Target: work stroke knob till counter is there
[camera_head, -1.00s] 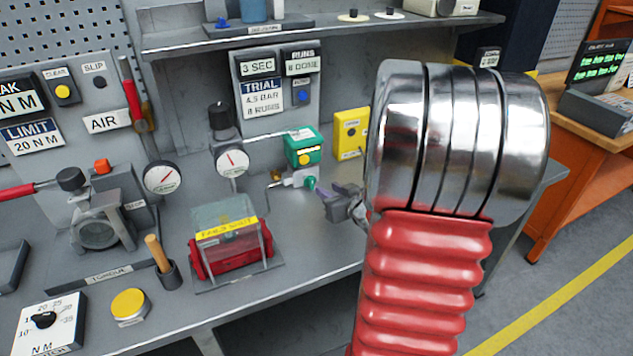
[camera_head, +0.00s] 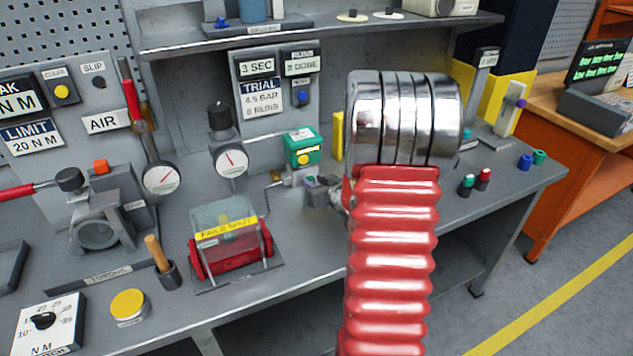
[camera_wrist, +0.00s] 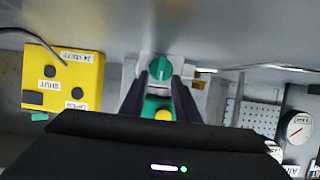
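The green stroke knob (camera_wrist: 162,68) shows in the wrist view at the tips of my two dark fingers. My gripper (camera_wrist: 161,82) has one finger on each side of the knob; I cannot tell whether they touch it. In the head view my gripper (camera_head: 321,190) is at the small valve below the green actuator box (camera_head: 303,147), and the knob is hidden there. The box's yellow part (camera_wrist: 163,114) shows between my fingers. The counter display (camera_head: 299,62) on the upright panel reads a single digit, apparently 8, and DONE. The trial card (camera_head: 262,97) reads 4.5 BAR, 8 RUNS.
A yellow box (camera_wrist: 62,78) with SHUT and OPEN labels stands beside the valve. A pressure gauge (camera_head: 231,162) and a red cylinder under a clear cover (camera_head: 226,238) are left of it. My red arm hides part of the bench. Small coloured knobs (camera_head: 483,178) stand right.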

